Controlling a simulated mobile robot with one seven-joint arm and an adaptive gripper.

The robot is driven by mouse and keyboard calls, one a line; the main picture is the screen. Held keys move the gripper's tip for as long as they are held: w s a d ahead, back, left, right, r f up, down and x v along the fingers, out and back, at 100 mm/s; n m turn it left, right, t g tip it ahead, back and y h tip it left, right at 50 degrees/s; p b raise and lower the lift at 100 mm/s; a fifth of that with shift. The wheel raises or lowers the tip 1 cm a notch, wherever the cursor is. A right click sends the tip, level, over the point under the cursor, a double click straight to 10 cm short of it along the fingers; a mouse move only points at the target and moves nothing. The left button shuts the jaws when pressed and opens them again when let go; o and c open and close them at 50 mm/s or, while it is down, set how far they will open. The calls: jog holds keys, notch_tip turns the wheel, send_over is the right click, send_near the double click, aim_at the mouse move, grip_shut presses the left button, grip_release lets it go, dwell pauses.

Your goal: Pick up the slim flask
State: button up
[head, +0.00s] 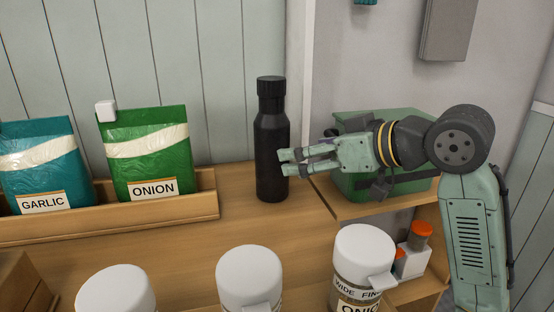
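The slim flask (270,135) is a tall black bottle with a black screw cap, standing upright on the wooden counter near its back edge, against the pale panelled wall. My gripper (284,163) reaches in from the right, roughly level, with its fingertips at the flask's lower right side. The fingers overlap the flask's right edge in the picture. I cannot tell whether they touch it or are on either side of it. A gap shows between the fingers.
A green box (350,190) sits behind my arm at the right. Green onion (150,160) and teal garlic (40,165) packets stand in a wooden tray (205,205) at left. White-lidded jars (248,275) stand in front. Bare counter (235,190) lies left of the flask.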

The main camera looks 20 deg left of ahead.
aim_at(273, 155)
jog(key=x, duration=0.3)
jog(key=p+x, duration=0.1)
jog(key=x, duration=0.5)
jog(key=shift+s+a+f+p, duration=0.25)
jog(key=shift+a+p, duration=0.05)
jog(key=c, duration=1.5)
jog(key=shift+c, duration=0.2)
jog(key=shift+r, duration=0.15)
